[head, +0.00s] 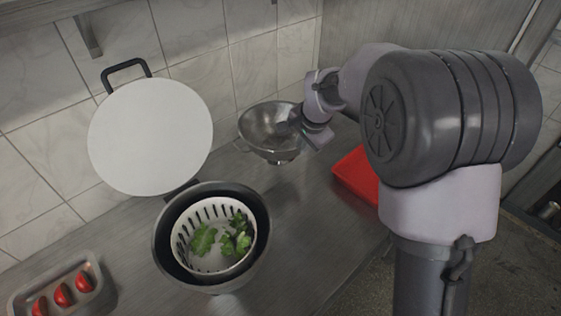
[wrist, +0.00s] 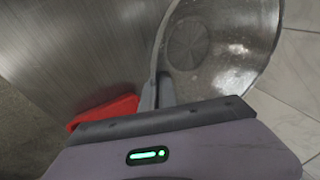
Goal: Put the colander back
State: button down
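The colander (head: 262,148) is a shiny metal bowl on a small foot, near the tiled wall at the back of the counter in the head view. It looks upright and empty. In the wrist view the colander (wrist: 235,40) fills the upper right, its wall running down to my fingers. My gripper (head: 293,127) is at its right rim. In the wrist view my gripper (wrist: 157,92) has its two fingers close together, on either side of the rim, shut on it. I cannot tell whether the foot touches the counter.
A red tray (head: 357,176) lies right of the colander; it also shows in the wrist view (wrist: 103,112). A dark pot (head: 163,240) with raised white lid (head: 150,135) holds a white basket (head: 185,262) of greens. A metal tray (head: 20,298) of red items sits front left.

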notch_tip(320, 180, down, 9)
jog(key=b, duration=0.2)
jog(key=shift+f+b, duration=0.1)
jog(key=shift+b, duration=0.25)
jog(key=c, duration=1.7)
grip_release()
jog(key=shift+w, duration=0.1)
